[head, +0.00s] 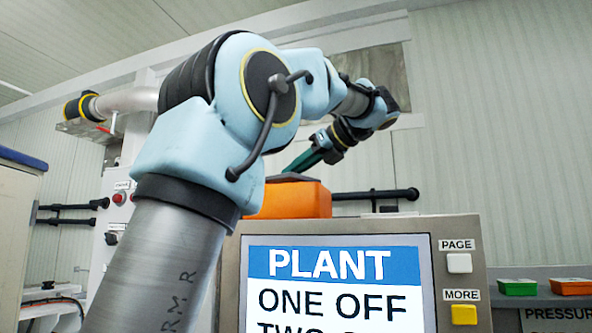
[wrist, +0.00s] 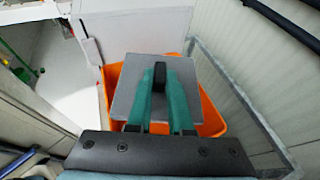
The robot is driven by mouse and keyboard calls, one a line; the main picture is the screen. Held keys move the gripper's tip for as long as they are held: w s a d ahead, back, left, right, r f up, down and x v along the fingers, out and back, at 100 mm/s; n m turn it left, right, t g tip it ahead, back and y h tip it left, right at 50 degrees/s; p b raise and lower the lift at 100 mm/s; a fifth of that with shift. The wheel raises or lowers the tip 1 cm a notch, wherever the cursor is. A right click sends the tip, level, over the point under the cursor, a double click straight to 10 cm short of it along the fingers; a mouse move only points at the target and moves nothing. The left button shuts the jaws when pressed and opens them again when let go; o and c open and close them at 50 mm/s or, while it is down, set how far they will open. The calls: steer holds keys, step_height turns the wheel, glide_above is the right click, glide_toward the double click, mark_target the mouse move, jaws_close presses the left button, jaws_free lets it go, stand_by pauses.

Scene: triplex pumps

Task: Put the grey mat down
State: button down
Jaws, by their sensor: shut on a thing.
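The grey mat (wrist: 128,98) is a flat square plate with a black grip block (wrist: 159,78) in its middle. It lies over the orange bin (wrist: 208,118) in the wrist view and hides most of its inside. My gripper (wrist: 160,76) has its two green fingers closed on the black block. In the head view my gripper (head: 292,168) points down and left just above the orange bin (head: 285,203). I cannot tell whether the mat touches the bin or hangs just above it; my fingers hide part of it.
A grey-framed screen (head: 460,285) reading PLANT stands in front of the bin and hides its base. Black pipes (head: 378,195) run behind it. A green tray (head: 517,287) and an orange tray (head: 571,286) sit at right. A wall (wrist: 265,60) is close on the right.

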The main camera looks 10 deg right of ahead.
steer(key=shift+f+b, duration=0.35)
steer(key=c, duration=0.8)
jaws_free()
steer(key=shift+r, duration=0.15)
steer(key=shift+r+p, duration=0.65)
steer(key=shift+p, duration=0.3)
steer(key=b+v, duration=0.1)
steer(key=v, duration=1.1)
steer(key=shift+f+b, duration=0.2)
steer(key=shift+b, duration=0.1)
